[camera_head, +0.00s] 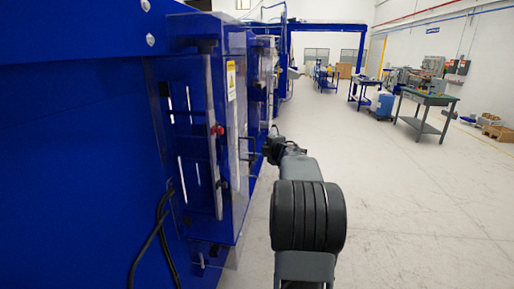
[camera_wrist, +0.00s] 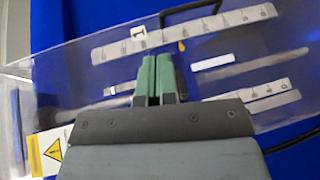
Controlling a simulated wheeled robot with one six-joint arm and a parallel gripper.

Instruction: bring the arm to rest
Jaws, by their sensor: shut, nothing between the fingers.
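My gripper (camera_wrist: 158,82) shows in the wrist view with its two green fingers together and nothing between them. It points at a clear panel (camera_wrist: 250,45) with ruler-like strips on a blue machine. In the head view my arm reaches forward from the bottom, and its dark end is close to the right side of the blue machine (camera_head: 75,150). The fingertips cannot be made out in the head view. I cannot tell whether the fingers touch the panel.
The clear-covered cabinet (camera_head: 237,150) stands just left of my arm. Black cables (camera_head: 158,235) hang on the machine's front. Open grey floor (camera_head: 420,210) lies to the right. A green workbench (camera_head: 428,99) and a blue bin (camera_head: 382,106) stand farther back.

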